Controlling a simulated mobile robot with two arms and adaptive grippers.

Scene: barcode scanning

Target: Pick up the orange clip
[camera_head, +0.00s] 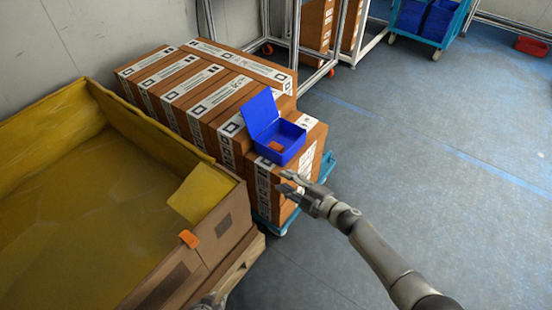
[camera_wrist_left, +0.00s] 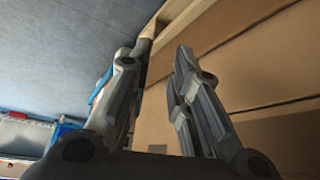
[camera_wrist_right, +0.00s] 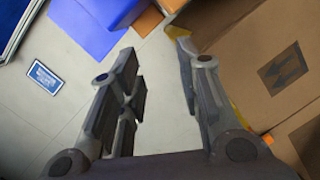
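The orange clip (camera_head: 189,238) sits on the top edge of the large yellow-lined cardboard crate, near its front right corner. A small orange patch (camera_wrist_right: 268,139) at a cardboard edge in the right wrist view looks like the same clip. My right gripper (camera_head: 290,186) is open and empty, right of the clip and just in front of the blue box. Its parted fingers also show in the right wrist view (camera_wrist_right: 160,85). My left gripper (camera_head: 208,301) is low at the bottom edge, below the clip and mostly cut off. The left wrist view shows its fingers (camera_wrist_left: 160,75) apart beside cardboard.
An open blue box (camera_head: 283,143) with an orange-brown item inside stands on brown cartons (camera_head: 262,180) on a blue dolly. The yellow-lined crate (camera_head: 215,225) rests on a wooden pallet (camera_head: 245,262). The blue floor (camera_head: 430,150) at right is free.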

